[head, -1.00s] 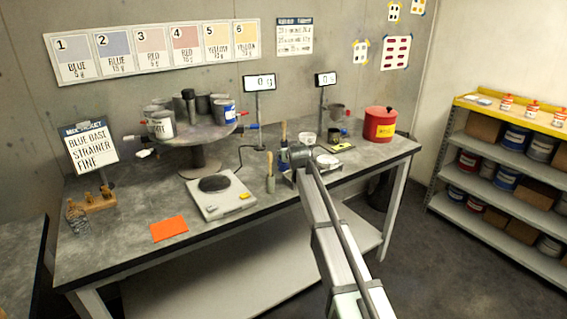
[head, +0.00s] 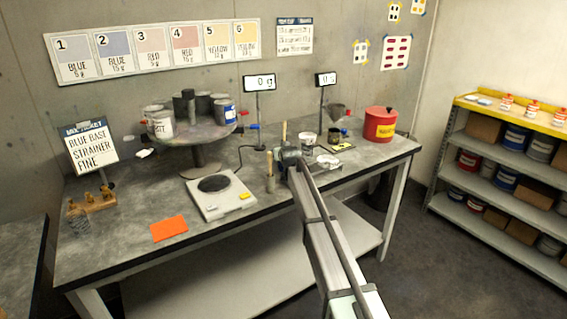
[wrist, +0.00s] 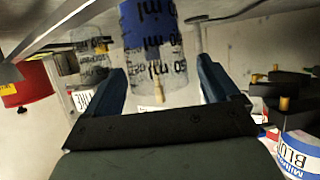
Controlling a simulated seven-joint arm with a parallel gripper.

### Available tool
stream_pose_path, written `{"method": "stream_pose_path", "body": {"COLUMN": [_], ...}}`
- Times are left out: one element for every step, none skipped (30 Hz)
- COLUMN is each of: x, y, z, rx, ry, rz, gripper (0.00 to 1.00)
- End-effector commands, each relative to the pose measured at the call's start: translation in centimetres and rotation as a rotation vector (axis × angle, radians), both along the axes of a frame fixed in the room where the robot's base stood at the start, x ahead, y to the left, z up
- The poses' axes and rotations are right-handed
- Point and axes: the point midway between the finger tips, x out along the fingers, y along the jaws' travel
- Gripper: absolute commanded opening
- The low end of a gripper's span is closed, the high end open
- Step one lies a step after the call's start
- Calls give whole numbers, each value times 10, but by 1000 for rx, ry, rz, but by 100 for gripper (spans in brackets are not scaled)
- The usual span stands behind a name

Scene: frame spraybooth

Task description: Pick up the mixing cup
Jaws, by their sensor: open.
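A clear mixing cup with dark printed marks (head: 308,144) stands on the bench, just right of my gripper (head: 291,157) in the head view. In the wrist view a clear cup with "ml" marks (wrist: 152,58) lies between my two open fingers, with space on both sides; a blue area shows at its upper part. Another clear marked cup (wrist: 90,62) shows to the left, outside the fingers. I cannot tell which of these is the cup in the head view. My gripper in the wrist view (wrist: 163,85) is open and holds nothing.
A red pot (head: 380,124) stands at the back right of the bench. A scale (head: 222,194) and an orange cloth (head: 169,228) lie to the left. A turntable with several cans (head: 190,138) stands behind. A wooden-handled tool (head: 270,178) stands close to my gripper.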

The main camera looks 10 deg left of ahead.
Motion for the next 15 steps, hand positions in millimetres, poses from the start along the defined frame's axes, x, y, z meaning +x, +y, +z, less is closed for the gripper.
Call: {"method": "stream_pose_path", "body": {"x": [5, 6, 6, 6, 5, 5, 5, 5, 5, 5, 5, 5, 5, 5, 5], "y": [2, 2, 2, 2, 2, 2, 2, 2, 2, 2, 2, 2, 2, 2, 2], "z": [-2, -2, -3, -3, -3, -2, -2, -2, -2, -2, -2, -2, -2, -2, -2], "rx": [0, 0, 0, 0, -1, -1, -1, -1, -1, -1, -1, -1, -1, -1, -1], "ry": [0, 0, 0, 0, 0, 0, 0, 0, 0, 0, 0, 0, 0, 0, 0], "rz": [0, 0, 0, 0, 0, 0, 0, 0, 0, 0, 0, 0, 0, 0, 0], "gripper": [88, 88, 88, 88, 88, 88, 88, 88, 86, 83, 80, 76, 73, 70, 66]}}
